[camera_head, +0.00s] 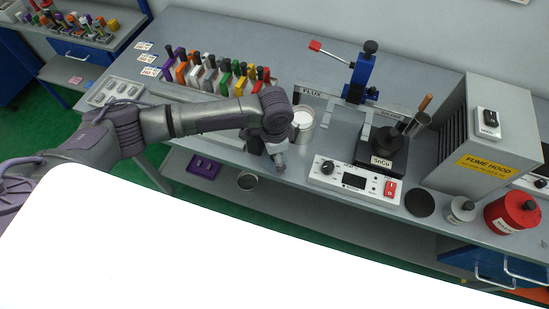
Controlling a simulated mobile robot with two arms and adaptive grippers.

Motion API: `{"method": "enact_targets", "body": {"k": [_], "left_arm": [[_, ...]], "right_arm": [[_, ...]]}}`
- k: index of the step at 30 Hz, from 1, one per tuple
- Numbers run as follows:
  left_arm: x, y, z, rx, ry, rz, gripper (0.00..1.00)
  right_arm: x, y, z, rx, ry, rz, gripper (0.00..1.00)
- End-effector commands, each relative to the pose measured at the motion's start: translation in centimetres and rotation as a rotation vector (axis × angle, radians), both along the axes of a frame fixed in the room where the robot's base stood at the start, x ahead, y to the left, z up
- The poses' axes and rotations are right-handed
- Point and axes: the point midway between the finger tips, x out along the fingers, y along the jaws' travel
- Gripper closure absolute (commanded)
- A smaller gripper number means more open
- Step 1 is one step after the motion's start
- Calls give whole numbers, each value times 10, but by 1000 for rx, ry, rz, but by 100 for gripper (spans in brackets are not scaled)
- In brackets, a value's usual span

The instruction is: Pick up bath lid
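A black lid with an upright knob (387,140) sits on top of the dark solder bath (376,160) marked SnCu, right of centre on the grey bench. I take this to be the bath lid. My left gripper (279,165) points down at the bench's front edge, left of the bath and apart from it. It is small and dark, and I cannot tell whether its fingers are open or shut. My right gripper is not in view.
A control box (353,182) stands in front of the bath. A silver pot (303,122) is beside my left wrist. A flat black disc (419,203), a red can (511,212) and the fume hood (480,130) are to the right. A blue stand (360,80) is behind.

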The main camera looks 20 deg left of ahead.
Motion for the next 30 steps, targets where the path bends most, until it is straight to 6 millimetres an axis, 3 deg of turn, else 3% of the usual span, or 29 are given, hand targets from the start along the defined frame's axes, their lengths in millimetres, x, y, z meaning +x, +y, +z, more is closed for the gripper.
{"method": "enact_targets", "body": {"k": [2, 14, 25, 30], "left_arm": [[0, 0, 0, 0, 0, 0, 31], [-1, 1, -1, 2, 3, 1, 98], [-2, 1, -2, 4, 7, 0, 99], [-2, 1, 9, 2, 5, 0, 99]], "right_arm": [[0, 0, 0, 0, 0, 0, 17], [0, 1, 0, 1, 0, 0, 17], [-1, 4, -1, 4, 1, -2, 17], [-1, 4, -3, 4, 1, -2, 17]]}}
